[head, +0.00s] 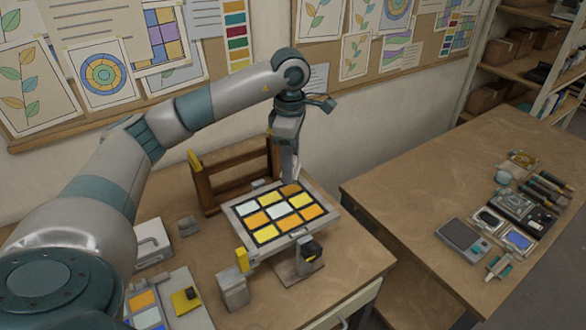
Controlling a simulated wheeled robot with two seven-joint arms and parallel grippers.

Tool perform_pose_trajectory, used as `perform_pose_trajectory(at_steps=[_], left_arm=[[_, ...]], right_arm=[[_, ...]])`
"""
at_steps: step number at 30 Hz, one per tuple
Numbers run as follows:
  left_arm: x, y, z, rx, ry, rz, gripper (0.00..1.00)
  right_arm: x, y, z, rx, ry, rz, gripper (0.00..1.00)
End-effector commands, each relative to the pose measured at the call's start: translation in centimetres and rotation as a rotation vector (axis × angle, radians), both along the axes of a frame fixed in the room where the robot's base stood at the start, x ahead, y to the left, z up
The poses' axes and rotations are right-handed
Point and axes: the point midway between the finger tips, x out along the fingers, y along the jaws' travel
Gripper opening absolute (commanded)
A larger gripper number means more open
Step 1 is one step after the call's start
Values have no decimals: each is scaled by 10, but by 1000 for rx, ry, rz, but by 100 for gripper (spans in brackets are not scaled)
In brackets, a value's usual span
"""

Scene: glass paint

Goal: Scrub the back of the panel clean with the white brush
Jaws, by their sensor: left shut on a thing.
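The panel (262,234), a grid of white, yellow and orange squares with dark lines in a pale frame, lies tilted on a stand in the middle of the near table. My left arm reaches over from the left. My left gripper (293,165) points down at the panel's far edge, shut on a small pale thing that looks like the white brush (296,172). The brush is mostly hidden, and I cannot tell whether it touches the panel. The panel's underside is hidden. My right gripper is not in view.
A brown wooden frame (205,190) stands just behind the panel. A clamp with a black knob (310,249) and a grey block (232,290) stand in front.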

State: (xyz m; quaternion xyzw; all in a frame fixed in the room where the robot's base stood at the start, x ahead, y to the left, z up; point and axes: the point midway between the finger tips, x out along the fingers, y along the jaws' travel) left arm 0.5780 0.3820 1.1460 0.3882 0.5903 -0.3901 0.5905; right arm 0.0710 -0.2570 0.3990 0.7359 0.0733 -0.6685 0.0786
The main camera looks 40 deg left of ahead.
Motion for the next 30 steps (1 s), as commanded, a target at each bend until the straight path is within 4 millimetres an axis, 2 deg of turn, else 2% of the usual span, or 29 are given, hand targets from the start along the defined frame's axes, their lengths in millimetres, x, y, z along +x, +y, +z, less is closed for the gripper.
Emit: perform_pose_trajectory(at_steps=[3, 8, 30], left_arm=[[-1, 2, 13, 0, -2, 2, 20], [-2, 4, 21, 0, -1, 3, 20], [-2, 4, 22, 0, -1, 3, 20]], right_arm=[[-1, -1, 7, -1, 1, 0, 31], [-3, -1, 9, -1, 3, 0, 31], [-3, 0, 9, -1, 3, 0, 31]])
